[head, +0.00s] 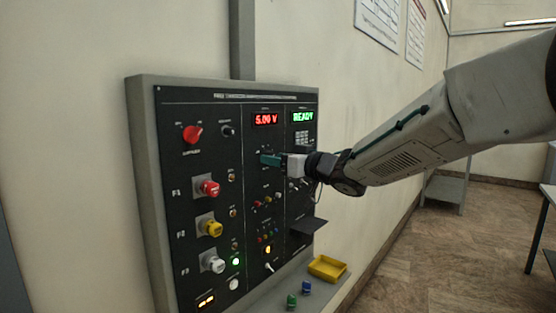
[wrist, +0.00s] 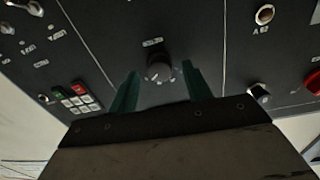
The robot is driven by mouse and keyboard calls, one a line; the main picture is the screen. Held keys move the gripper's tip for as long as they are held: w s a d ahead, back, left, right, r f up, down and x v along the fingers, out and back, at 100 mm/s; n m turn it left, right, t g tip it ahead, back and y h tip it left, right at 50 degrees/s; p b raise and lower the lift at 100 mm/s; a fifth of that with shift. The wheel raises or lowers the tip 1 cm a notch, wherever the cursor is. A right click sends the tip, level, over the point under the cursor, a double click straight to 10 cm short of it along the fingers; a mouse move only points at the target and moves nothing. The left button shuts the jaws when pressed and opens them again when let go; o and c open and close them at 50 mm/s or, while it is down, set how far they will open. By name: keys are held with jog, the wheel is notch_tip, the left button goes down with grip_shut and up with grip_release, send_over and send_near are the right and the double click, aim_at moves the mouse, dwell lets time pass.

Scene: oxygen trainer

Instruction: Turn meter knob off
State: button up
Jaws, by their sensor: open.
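The meter knob (wrist: 159,72) is a dark round knob on the black panel, seen in the wrist view below a small label. My gripper (wrist: 158,82) is open, with one green finger on each side of the knob. A gap shows between the knob and each finger, and I cannot tell how deep the fingertips reach. In the head view my gripper (head: 264,159) is at the panel's middle column, below the red display (head: 266,120) that reads 5.00 V. The gripper hides most of the knob there.
The panel (head: 217,155) carries a red rotary knob (head: 192,134) and red, yellow and white plugs at the left. A keypad (head: 302,138) sits right of my gripper under a green READY display. A dark shelf (head: 308,227) juts out below. A yellow tray (head: 327,268) stands on the ledge.

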jog(key=shift+w+a, duration=0.1)
jog(key=c, duration=1)
jog(key=shift+o, duration=0.2)
jog(key=shift+n, duration=0.3)
jog(key=n, duration=1.2)
jog(key=n+g+y, duration=0.1)
jog(key=n, duration=1.1)
jog(key=shift+f, duration=0.15)
jog(key=shift+n, duration=0.3)
